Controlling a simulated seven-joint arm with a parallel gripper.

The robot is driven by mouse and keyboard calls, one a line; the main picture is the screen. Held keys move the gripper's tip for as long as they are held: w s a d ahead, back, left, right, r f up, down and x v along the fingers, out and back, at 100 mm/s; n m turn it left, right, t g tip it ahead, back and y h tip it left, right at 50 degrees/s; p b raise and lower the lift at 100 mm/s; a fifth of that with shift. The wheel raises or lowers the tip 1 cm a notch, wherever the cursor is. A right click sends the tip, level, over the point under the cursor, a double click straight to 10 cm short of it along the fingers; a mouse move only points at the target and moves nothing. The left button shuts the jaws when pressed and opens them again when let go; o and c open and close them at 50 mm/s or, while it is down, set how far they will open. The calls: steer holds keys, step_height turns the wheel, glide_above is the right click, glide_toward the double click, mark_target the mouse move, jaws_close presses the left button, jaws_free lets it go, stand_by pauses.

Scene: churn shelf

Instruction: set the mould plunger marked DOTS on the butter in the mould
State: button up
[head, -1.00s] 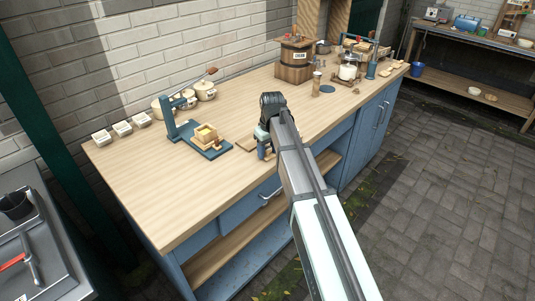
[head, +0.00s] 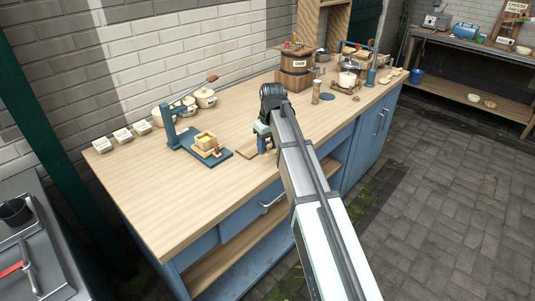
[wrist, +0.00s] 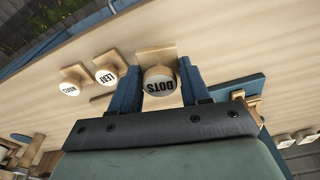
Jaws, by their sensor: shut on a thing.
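The plunger marked DOTS (wrist: 158,83) shows its round labelled top between my gripper's two blue fingers in the wrist view. My gripper (wrist: 160,88) is shut on it; in the head view my gripper (head: 263,143) is over the worktop, right of the mould. The wooden mould (head: 207,150) stands on a blue press base (head: 218,159), with yellow butter (head: 205,140) in it. Two other plungers stand to the left in the wrist view, one marked LEAF (wrist: 106,76), the other (wrist: 70,88) with a label hard to read. My arm hides part of the worktop.
The blue press's upright and lever (head: 170,125) stand at the mould's left. Small white boxes (head: 122,135) and cream pots (head: 205,97) stand behind, near the wall. A churn (head: 296,75) is farther back. The front left worktop (head: 150,190) is clear.

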mark_target(267, 142)
step_height(267, 142, up, 4)
steer(key=shift+f, duration=0.2)
steer(key=shift+a+r, duration=0.15)
steer(key=shift+r, duration=0.1)
steer(key=w+a+r+n, duration=0.1)
steer(key=w+a, duration=0.3)
steer(key=a, duration=0.7)
steer(key=w+a+r+n, duration=0.1)
steer(key=w+a+r, duration=0.1)
steer(key=a, duration=0.9)
steer(key=shift+w+a, duration=0.4)
steer(key=shift+w, duration=0.5)
steer(key=shift+f, duration=0.1)
steer(key=shift+f, duration=2.15)
steer(key=shift+f, duration=0.5)
